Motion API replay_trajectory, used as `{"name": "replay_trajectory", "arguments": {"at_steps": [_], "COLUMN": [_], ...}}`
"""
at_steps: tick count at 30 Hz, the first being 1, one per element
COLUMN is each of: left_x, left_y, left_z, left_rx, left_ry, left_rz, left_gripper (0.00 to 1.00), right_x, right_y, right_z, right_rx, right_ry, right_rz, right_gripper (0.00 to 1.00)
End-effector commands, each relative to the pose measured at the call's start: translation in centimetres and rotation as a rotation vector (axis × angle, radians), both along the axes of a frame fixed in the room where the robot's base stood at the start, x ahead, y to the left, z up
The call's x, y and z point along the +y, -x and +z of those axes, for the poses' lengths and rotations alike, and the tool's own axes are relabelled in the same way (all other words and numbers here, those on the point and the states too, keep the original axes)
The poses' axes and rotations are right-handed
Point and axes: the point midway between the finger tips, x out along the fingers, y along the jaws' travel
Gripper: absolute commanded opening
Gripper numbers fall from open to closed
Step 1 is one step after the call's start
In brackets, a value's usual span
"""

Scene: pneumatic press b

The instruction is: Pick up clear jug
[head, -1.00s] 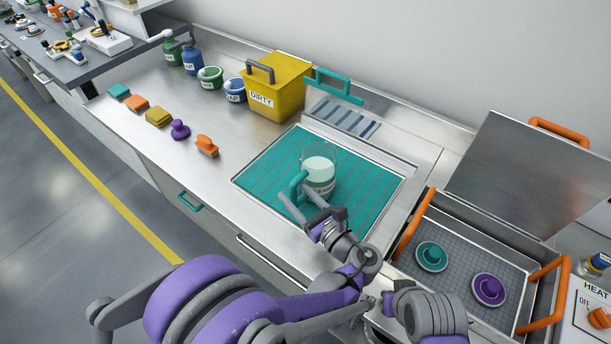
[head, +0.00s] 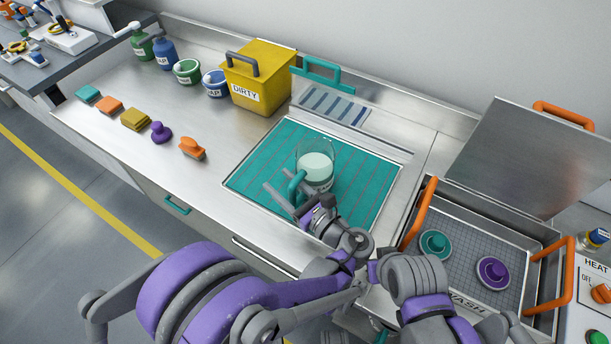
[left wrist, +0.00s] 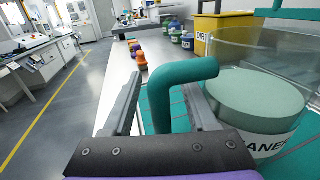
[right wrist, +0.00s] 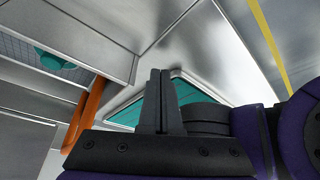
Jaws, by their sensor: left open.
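The clear jug (head: 318,158) stands upright on the teal mat (head: 262,163), with pale liquid inside and a teal handle (head: 296,187) toward me. The jug also shows at the right of the left wrist view (left wrist: 262,100), with a label partly reading "ANER". My left gripper (head: 284,186) is open at the handle. In the left wrist view the teal handle (left wrist: 184,75) lies between the two fingers, nearer the right one; I cannot tell whether it touches. In the right wrist view my right gripper (right wrist: 158,75) has its fingers together, empty, away from the jug.
A yellow DIRTY bin (head: 262,75) and a teal-handled rack (head: 335,103) stand behind the mat. Sponges and brushes lie at left. The open WASH basin (head: 468,250) with orange handles is at right, holding a teal and a purple piece.

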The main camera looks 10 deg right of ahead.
Motion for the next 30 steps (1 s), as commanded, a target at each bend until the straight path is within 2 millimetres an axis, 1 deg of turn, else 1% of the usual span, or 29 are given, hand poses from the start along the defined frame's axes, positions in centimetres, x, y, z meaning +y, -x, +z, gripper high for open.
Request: {"name": "replay_trajectory", "arguments": {"at_steps": [1,2,3,11,30], "left_x": [-0.01,-0.01,-0.01,0.00,-0.01], "left_y": [0.00,0.00,0.00,-0.01,-0.02], "left_z": [-0.01,-0.01,-0.01,0.00,0.00], "left_rx": [0.000,0.000,0.000,0.000,0.000], "left_ry": [0.000,0.000,0.000,0.000,0.000], "left_rz": [0.000,0.000,0.000,0.000,-0.001], "left_gripper": [0.58,0.55,0.47,0.01,0.00], "right_x": [0.00,0.00,0.00,0.00,0.00], "right_y": [0.01,0.02,0.02,0.00,0.00], "right_z": [-0.02,-0.02,-0.02,-0.01,-0.01], "right_rx": [0.000,0.000,0.000,0.000,0.000], "right_ry": [0.000,0.000,0.000,0.000,0.000], "right_rz": [0.000,0.000,0.000,0.000,0.000], "right_gripper": [0.00,0.00,0.00,0.00,0.00]}}
